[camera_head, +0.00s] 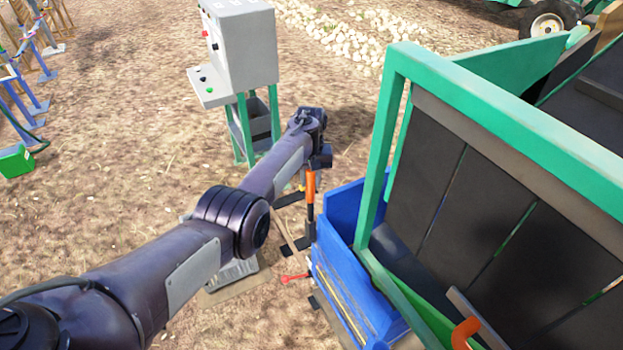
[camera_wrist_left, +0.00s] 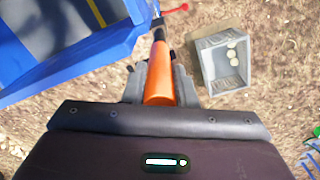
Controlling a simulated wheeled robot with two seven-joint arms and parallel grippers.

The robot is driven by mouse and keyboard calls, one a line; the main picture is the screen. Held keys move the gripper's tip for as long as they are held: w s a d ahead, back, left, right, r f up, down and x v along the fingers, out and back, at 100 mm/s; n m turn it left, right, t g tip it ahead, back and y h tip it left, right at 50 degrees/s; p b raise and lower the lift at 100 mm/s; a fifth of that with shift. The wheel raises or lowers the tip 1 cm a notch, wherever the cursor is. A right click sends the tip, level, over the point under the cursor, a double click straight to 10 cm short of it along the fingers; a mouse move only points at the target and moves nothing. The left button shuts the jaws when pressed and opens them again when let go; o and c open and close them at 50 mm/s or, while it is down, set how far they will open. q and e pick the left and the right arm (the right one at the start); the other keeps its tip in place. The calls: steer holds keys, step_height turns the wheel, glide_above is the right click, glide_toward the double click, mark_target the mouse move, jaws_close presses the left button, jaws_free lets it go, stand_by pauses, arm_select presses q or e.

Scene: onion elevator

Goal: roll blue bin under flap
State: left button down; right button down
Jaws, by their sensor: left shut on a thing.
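The blue bin (camera_head: 372,285) stands on the ground along the near left side of the green-framed machine (camera_head: 390,130). Its far part lies beside and partly behind a green post. Dark flap panels (camera_head: 425,185) hang inside the frame, to the right of the bin. My left gripper (camera_head: 311,170) is shut on an upright orange handle (camera_head: 311,188) at the bin's left side. In the left wrist view, the gripper (camera_wrist_left: 158,85) has a finger on each side of the orange handle (camera_wrist_left: 158,65), and the blue bin (camera_wrist_left: 85,50) is at upper left. My right gripper is out of view.
A grey control box (camera_head: 245,45) on green legs stands beyond my arm. A grey crate (camera_wrist_left: 205,80) with pale round things lies right of the handle in the wrist view. A red-ended rod (camera_head: 295,277) lies near the bin.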

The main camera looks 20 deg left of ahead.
arm_select(q)
steer(key=shift+d, duration=0.1)
steer(key=shift+s+f, duration=0.1)
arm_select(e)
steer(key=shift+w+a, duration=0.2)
arm_select(q)
steer(key=c, duration=1.3)
jaws_free()
steer(key=shift+d, duration=0.1)
steer(key=shift+o, duration=0.7)
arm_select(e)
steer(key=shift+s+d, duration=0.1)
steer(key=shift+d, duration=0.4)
arm_select(q)
step_height(320, 180, up, 7)
steer(key=shift+f+b, duration=0.1)
steer(key=shift+b, duration=0.2)
steer(key=shift+r, duration=0.6)
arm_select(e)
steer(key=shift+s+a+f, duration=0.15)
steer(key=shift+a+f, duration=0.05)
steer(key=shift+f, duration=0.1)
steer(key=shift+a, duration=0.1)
